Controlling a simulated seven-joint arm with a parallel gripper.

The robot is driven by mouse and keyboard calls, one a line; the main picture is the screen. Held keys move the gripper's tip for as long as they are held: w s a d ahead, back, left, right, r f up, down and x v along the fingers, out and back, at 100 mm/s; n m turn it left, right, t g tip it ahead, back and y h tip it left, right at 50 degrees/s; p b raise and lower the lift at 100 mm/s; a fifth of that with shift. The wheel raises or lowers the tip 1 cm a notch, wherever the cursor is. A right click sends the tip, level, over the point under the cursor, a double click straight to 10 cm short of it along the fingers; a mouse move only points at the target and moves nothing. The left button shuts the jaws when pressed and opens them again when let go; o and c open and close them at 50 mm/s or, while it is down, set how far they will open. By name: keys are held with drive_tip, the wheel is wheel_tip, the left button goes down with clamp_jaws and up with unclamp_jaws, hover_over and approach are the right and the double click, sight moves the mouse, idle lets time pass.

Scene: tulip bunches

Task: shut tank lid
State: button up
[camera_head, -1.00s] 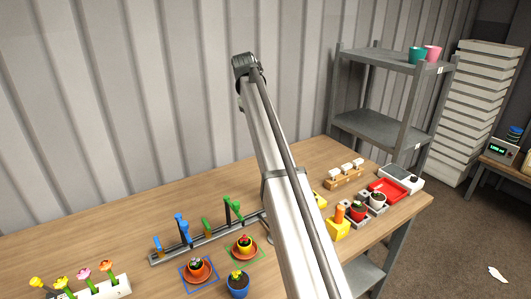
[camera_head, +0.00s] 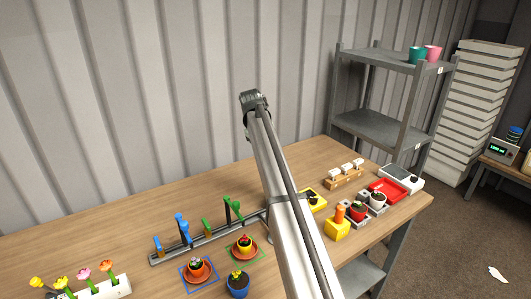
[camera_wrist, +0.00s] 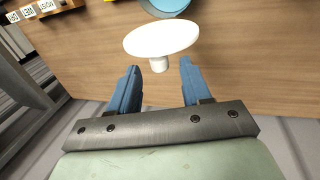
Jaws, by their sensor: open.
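In the wrist view, a white round disc with a short white stem (camera_wrist: 160,40), which looks like the tank lid, stands out over the wooden table. A light blue round thing (camera_wrist: 166,6), perhaps the tank, is just beyond it and cut by the top edge. My gripper (camera_wrist: 160,66) is open, with its two blue fingers apart. The stem shows between the fingertips in the picture; I cannot tell whether they are level with it or touch it. In the head view my arm hides this spot, and neither lid, tank nor gripper can be made out there.
On the table (camera_head: 110,230) stand a rail with blue and green clips (camera_head: 205,238), potted flowers on saucers (camera_head: 197,272), a blue pot (camera_head: 238,285), a yellow block (camera_head: 337,229), a red tray (camera_head: 388,189) and a wooden rack (camera_head: 344,180). A grey shelf (camera_head: 365,125) stands behind.

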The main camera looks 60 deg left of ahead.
drive_tip(key=shift+w+f, duration=0.15)
drive_tip(key=shift+f, duration=0.5)
clamp_jaws()
idle(0.4)
